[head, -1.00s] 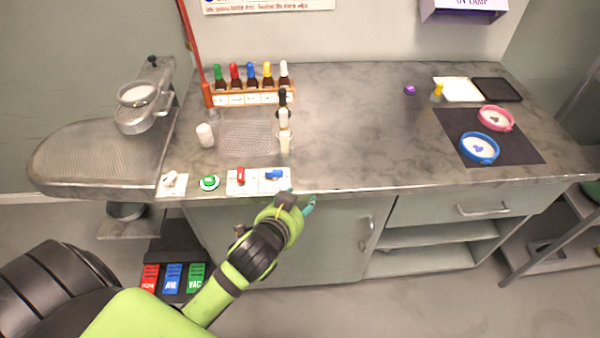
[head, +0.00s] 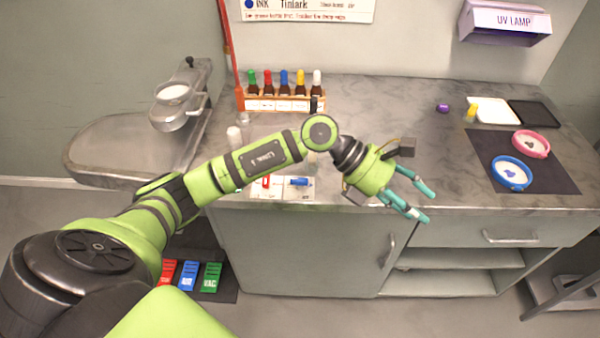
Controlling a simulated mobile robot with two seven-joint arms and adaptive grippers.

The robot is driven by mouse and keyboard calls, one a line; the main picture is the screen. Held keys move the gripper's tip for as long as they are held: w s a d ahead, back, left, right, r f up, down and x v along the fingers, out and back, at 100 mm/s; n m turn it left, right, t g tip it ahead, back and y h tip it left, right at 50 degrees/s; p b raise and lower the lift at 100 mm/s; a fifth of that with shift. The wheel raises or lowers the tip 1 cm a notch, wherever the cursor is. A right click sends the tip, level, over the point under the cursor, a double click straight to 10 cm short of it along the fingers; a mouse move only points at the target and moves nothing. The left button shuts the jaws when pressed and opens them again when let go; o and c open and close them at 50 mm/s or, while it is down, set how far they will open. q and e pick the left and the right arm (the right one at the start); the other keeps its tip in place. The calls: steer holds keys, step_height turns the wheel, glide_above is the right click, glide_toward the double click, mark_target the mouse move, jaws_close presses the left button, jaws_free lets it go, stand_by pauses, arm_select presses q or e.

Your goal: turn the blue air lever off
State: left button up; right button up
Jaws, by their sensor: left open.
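The blue air lever (head: 299,182) sits on a white plate at the front edge of the bench, its handle lying crosswise. A red lever (head: 266,182) is on the plate just left of it. My left gripper (head: 428,204) is open and empty, with teal fingers, above the bench's front edge and well to the right of the blue lever. My left forearm passes just above and behind the levers and hides the green button and the white knob. My right gripper is not in view.
A bottle rack (head: 286,103) stands at the back. Dark and pale bottles are partly hidden behind my arm. A blue ring dish (head: 511,173) and a pink one (head: 531,144) lie on a dark mat at right. The bench (head: 400,110) is clear in the middle.

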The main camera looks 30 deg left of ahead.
arm_select(q)
steer(key=w+a+f+m+g+y, duration=0.15)
steer(key=a+f+y, duration=0.25)
steer(key=a+y, duration=0.55)
steer(key=r+y, duration=0.1)
steer(key=y, duration=0.2)
glide_above(299, 177)
steer(key=shift+d+r+n+g, duration=0.1)
steer(key=shift+r+n+g, duration=0.15)
steer(key=shift+g, duration=0.1)
steer(key=shift+f, duration=0.25)
step_height(299, 177, down, 6)
steer(key=shift+f+p, duration=0.25)
steer(key=shift+p, duration=0.8)
jaws_close()
